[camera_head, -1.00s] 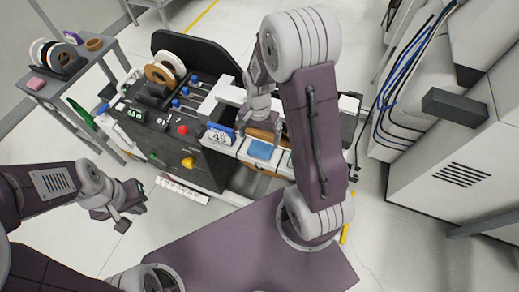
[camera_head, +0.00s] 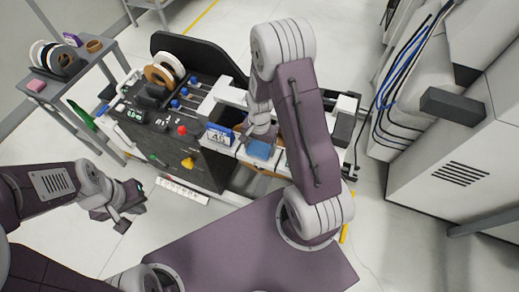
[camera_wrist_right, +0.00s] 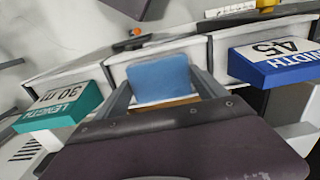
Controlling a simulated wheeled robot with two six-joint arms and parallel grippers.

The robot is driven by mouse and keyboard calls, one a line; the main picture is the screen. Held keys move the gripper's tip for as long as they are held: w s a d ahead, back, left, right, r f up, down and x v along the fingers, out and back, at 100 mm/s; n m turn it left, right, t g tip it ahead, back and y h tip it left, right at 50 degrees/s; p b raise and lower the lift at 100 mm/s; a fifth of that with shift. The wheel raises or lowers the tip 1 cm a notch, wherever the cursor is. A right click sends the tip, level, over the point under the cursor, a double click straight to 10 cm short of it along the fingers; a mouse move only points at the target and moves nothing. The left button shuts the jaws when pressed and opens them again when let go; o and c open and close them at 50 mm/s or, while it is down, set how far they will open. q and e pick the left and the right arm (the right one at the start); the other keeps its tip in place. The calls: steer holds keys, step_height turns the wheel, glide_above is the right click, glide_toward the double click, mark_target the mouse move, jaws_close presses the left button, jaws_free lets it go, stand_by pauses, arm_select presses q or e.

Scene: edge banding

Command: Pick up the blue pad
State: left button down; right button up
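The blue pad (camera_head: 259,149) lies on the light front ledge of the machine. It shows clearly in the right wrist view (camera_wrist_right: 160,78), in a compartment between two sign blocks. My right gripper (camera_head: 264,136) is down at the pad, partly hiding its upper edge in the head view. In the right wrist view the right gripper (camera_wrist_right: 165,88) is open, with one finger on each side of the pad; I cannot tell whether they touch it. My left gripper (camera_head: 131,207) is open and empty, off to the left of the machine.
A blue width block (camera_wrist_right: 275,62) and a teal length block (camera_wrist_right: 62,108) flank the pad. The machine's panel has knobs and a red button (camera_head: 182,130). A grey cart (camera_head: 52,96) stands at left, a light cabinet (camera_head: 450,190) at right.

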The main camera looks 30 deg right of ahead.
mark_target(259, 148)
step_height(259, 148, up, 4)
steer(key=shift+w+r, duration=0.15)
steer(key=s+a+r, duration=0.6)
steer(key=s+a, duration=0.2)
steer(key=shift+a+r+b, duration=0.25)
steer(key=shift+r+b, duration=0.05)
steer(key=shift+r, duration=0.05)
